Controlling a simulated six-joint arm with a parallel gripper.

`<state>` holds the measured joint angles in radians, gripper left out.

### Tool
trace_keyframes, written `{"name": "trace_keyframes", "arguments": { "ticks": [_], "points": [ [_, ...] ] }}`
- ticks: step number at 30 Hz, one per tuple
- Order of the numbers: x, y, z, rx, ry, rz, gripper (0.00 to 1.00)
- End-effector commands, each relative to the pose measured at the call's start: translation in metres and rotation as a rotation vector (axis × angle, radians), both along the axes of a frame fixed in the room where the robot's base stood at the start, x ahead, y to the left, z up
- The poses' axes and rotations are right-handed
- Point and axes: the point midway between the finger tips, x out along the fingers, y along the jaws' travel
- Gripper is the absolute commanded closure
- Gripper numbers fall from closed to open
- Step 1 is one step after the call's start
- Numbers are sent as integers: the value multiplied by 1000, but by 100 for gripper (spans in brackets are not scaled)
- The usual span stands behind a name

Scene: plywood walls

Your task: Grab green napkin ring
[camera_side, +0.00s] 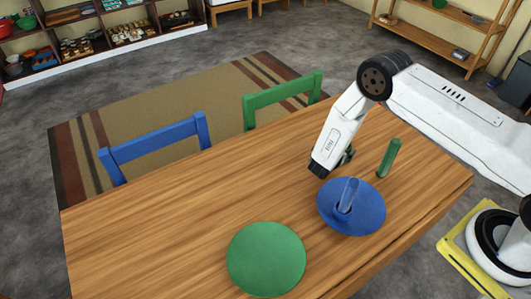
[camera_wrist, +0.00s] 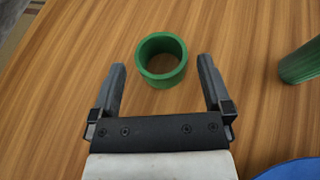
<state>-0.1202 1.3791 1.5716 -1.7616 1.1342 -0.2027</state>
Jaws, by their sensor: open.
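The green napkin ring (camera_wrist: 163,79) stands on the wooden table with its opening facing up in the wrist view. My gripper (camera_wrist: 161,64) is open, with one finger on each side of the ring in that picture. Gaps show between the ring and both fingers, and nothing is held. In the side view my gripper (camera_side: 333,164) points down, low over the table, just behind the blue plate. The ring is mostly or wholly hidden behind it there.
A green plate (camera_side: 266,258) lies nearer the front. The table's left part is clear.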

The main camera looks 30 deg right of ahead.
Motion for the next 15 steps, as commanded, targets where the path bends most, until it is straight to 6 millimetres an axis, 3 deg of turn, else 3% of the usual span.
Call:
{"name": "trace_keyframes", "arguments": {
  "ticks": [7, 15],
  "points": [
    [9, -26, -12, 1, 1, -4, 0],
    [13, -33, -15, -1, 1, -1, 0]
  ]
}}
